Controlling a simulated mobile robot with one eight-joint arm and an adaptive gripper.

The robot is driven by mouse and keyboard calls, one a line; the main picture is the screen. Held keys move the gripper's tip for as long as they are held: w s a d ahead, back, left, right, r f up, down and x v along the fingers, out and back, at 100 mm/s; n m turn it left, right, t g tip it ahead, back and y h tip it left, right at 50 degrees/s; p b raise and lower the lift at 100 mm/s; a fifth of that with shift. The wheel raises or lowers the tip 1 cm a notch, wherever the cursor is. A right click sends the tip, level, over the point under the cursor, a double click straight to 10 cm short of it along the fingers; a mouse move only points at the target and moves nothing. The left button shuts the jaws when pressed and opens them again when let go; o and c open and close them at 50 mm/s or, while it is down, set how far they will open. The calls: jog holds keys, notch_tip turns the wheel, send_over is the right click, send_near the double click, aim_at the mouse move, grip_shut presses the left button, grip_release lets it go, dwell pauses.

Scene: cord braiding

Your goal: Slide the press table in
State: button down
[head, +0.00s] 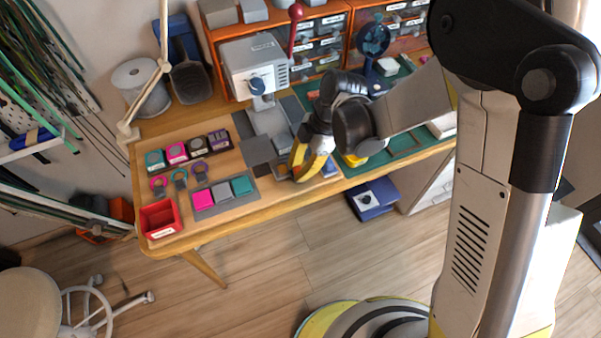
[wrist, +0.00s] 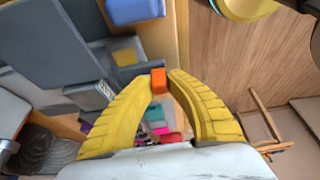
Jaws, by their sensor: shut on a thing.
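The press (head: 255,67) is a light grey machine with a red lever, standing at the back of the wooden bench. Grey flat plates (head: 258,150) lie in front of it. In the wrist view, a dark grey slab (wrist: 45,50) and a small yellow square (wrist: 125,57) lie to the left of my fingers. My gripper (head: 300,172) is at the bench's front edge, in front of the press. In the wrist view my gripper (wrist: 160,76) has its yellow fingertips closed on a small orange block (wrist: 158,83), which seems to be the press table's handle. Its join to the table is hidden.
A red bin (head: 160,219) and a grey tray with pink, grey and teal squares (head: 222,193) lie at left. A green mat (head: 400,150) is at right. A blue box (head: 373,199) stands on the floor.

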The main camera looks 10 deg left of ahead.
aim_at(282, 135)
jog(key=w+a, duration=0.2)
jog(key=w, duration=0.1)
jog(key=w+a, duration=0.2)
jog(key=w, duration=0.1)
jog(key=w+a, duration=0.2)
jog(key=w, duration=0.2)
jog(key=c, duration=1.3)
grip_release()
jog(key=shift+a, duration=0.1)
jog(key=v, duration=1.2)
jog(key=shift+w, duration=0.1)
